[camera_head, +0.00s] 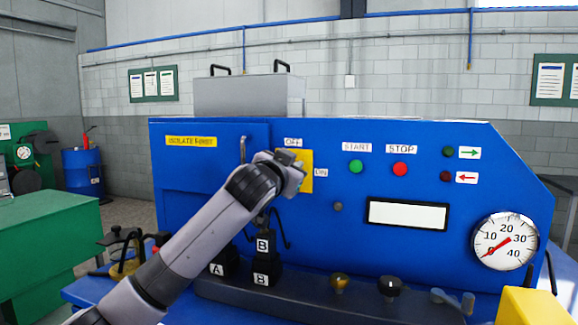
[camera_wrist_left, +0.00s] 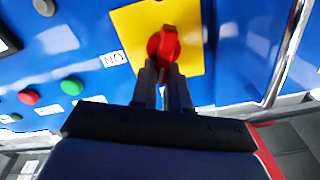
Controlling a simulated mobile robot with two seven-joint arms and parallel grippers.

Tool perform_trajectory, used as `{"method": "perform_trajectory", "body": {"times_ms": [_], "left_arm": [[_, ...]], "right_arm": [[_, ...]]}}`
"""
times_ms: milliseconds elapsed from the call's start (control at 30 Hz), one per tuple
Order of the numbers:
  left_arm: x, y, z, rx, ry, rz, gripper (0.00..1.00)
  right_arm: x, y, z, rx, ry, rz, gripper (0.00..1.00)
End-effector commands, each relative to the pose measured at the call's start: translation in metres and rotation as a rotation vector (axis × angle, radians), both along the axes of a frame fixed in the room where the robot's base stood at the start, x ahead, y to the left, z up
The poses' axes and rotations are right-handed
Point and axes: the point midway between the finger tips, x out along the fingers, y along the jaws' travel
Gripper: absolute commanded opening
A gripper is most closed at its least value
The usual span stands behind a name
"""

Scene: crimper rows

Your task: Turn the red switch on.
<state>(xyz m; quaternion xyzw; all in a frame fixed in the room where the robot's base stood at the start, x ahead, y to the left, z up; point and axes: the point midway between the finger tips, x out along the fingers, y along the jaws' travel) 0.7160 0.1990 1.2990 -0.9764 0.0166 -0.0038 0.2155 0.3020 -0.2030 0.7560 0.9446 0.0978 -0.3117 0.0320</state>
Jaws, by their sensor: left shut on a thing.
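The red switch (camera_wrist_left: 167,44) sits on a yellow plate (camera_wrist_left: 130,27) on the front of the blue machine. In the left wrist view, its grip stands roughly along the picture's vertical, and an ON label (camera_wrist_left: 114,58) is beside the plate. My left gripper (camera_wrist_left: 163,75) is shut on the red switch, its two fingers at either side of the grip. In the head view, my left gripper (camera_head: 298,168) covers the switch; the yellow plate (camera_head: 307,180) shows behind it, with the OFF label (camera_head: 293,142) above and the ON label (camera_head: 321,173) to the right. My right gripper is not seen.
A bent metal door handle (camera_head: 243,150) stands out just left of my gripper. A green START button (camera_head: 356,166) and a red STOP button (camera_head: 400,169) are to the right. Black blocks marked A and B (camera_head: 265,262) stand below. A pressure gauge (camera_head: 505,241) is at far right.

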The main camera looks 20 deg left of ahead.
Motion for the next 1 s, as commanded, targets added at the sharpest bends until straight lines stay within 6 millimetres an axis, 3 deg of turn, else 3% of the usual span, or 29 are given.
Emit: {"method": "perform_trajectory", "body": {"times_ms": [1000], "left_arm": [[0.0, -0.012, -0.016, 0.935, -0.03, 0.0, 0.0]], "right_arm": [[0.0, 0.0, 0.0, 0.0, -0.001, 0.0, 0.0]]}}
